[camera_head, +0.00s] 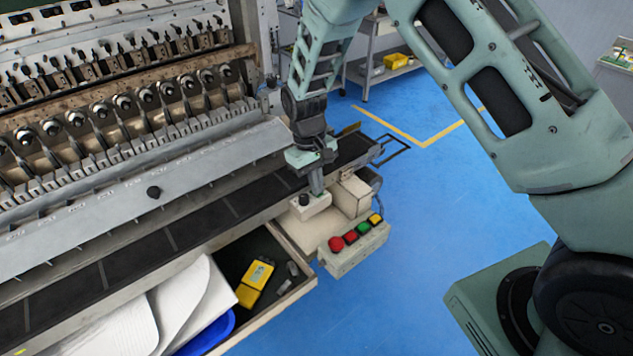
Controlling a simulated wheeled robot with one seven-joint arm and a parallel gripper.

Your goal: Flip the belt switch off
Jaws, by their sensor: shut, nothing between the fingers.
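My gripper (317,189) points down at the right end of the coil winder, with its fingers shut and empty. Its tips are at a small cream switch box (311,208) beside the dark belt (215,207). A black knob or switch (304,200) sits on top of that box, just left of the fingertips. I cannot tell whether the fingers touch it, nor which position it is in.
A control box with red, green and yellow buttons (350,239) sits just below and right. An open drawer (285,296) holds a yellow device (255,283). The winder (130,110) fills the left. Blue floor (400,200) is clear to the right.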

